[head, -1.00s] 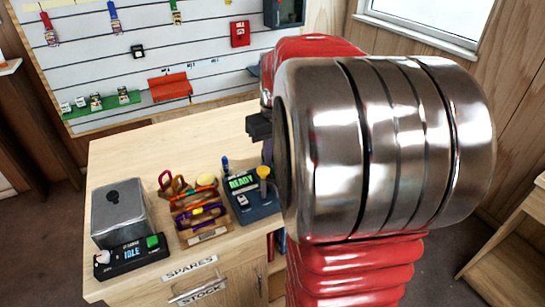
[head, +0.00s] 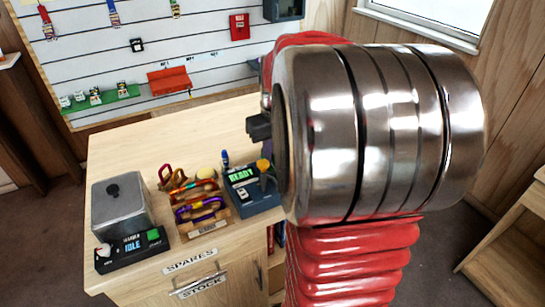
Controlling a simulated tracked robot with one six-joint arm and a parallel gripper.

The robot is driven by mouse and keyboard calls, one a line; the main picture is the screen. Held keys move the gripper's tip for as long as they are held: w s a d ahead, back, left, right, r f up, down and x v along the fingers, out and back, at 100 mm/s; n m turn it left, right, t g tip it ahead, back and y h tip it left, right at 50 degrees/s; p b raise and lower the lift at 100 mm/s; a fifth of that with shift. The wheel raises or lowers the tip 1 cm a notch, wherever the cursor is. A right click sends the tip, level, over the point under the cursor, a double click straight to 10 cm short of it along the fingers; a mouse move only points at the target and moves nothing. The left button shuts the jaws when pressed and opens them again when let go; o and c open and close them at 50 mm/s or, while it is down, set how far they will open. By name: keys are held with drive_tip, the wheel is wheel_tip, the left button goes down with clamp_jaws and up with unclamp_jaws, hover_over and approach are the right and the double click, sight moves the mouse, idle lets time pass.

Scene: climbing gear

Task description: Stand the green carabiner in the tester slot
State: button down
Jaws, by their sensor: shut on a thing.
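The blue tester box (head: 256,197) stands on the bench, its green display reading READY. An orange-yellow knob (head: 263,166) is at its right. I cannot make out its slot; my arm covers the box's right side. A dark part of my gripper (head: 258,128) shows beyond the tester, left of my large metal wrist. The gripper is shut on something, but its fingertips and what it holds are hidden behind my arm. I cannot pick out the green carabiner. A wooden tray (head: 210,229) left of the tester holds several carabiners in red, orange, purple and brown.
A grey metal box (head: 121,207) stands at the bench's left, behind a black unit (head: 132,250) reading IDLE. The bench top (head: 170,130) is clear behind these. A slatted wall panel (head: 205,55) with small gear rises behind.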

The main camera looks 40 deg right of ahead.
drive_tip(key=shift+f, duration=0.6)
drive_tip(key=c, duration=1.8)
unclamp_jaws()
drive_tip(key=shift+o, duration=0.2)
wheel_tip(320, 180, up, 14)
drive_tip(key=s, duration=0.1)
drive_tip(key=shift+s+a+f, duration=0.2)
drive_tip(key=shift+s+a, duration=0.05)
drive_tip(key=shift+s, duration=0.05)
drive_tip(key=s+a+f+n+t, duration=0.1)
drive_tip(key=s+a+f, duration=0.1)
drive_tip(key=a, duration=0.6)
drive_tip(key=s+a+f+n+t, duration=0.1)
drive_tip(key=s+a+f, duration=0.2)
drive_tip(key=a, duration=0.6)
drive_tip(key=s+a+f+n+t, duration=0.1)
drive_tip(key=s+a+f+t, duration=0.1)
drive_tip(key=a, duration=0.7)
drive_tip(key=shift+s+a+f, duration=0.25)
drive_tip(key=shift+s+f, duration=0.1)
drive_tip(key=shift+s, duration=0.35)
